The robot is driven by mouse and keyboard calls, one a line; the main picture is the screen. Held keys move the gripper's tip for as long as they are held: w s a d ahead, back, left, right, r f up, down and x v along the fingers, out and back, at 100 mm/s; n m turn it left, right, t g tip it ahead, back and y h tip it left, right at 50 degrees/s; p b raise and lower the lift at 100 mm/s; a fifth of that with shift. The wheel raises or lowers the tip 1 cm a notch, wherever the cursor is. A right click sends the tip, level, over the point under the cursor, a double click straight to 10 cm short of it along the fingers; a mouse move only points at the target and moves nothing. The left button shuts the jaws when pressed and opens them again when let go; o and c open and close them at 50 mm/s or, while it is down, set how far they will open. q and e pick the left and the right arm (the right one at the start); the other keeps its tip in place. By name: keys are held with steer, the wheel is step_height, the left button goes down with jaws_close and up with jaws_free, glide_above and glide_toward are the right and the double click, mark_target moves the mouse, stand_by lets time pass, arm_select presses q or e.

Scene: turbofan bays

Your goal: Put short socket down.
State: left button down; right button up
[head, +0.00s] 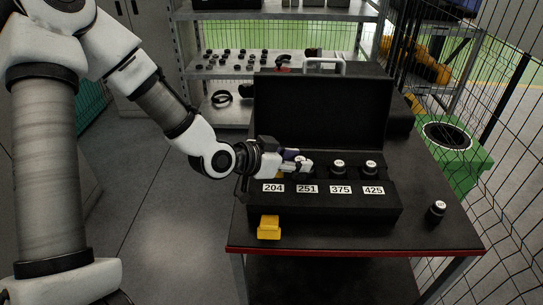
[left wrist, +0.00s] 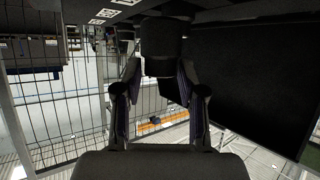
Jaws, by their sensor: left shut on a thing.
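A black case (head: 322,209) with its lid up stands on the table. Its front carries the labels 204, 251, 375 and 425. My left gripper (head: 298,162) is at the case's left part, behind the 204 and 251 labels, shut on a dark socket with a white top (head: 304,163). This socket also shows as a dark cylinder between the fingers in the left wrist view (left wrist: 162,55). I cannot tell whether it touches its slot. Dark sockets with white tops sit behind 375 (head: 339,169) and 425 (head: 371,168). The gripper hides the place behind 204. My right gripper is not in view.
A single socket (head: 436,212) stands on the table's right side. A yellow block (head: 269,228) is at the case's front left. The open lid (head: 320,110) rises behind the gripper. Shelves stand behind, a wire fence and green bin (head: 458,165) to the right.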

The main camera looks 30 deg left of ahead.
arm_select(q)
steer(key=a+p, duration=0.3)
steer(key=a, duration=0.4)
steer(key=shift+w, duration=0.1)
step_height(320, 180, down, 4)
steer(key=shift+w, duration=0.15)
steer(key=shift+f+b, duration=0.2)
steer(key=shift+b, duration=0.1)
steer(key=c, duration=0.7)
jaws_free()
steer(key=shift+r, duration=0.1)
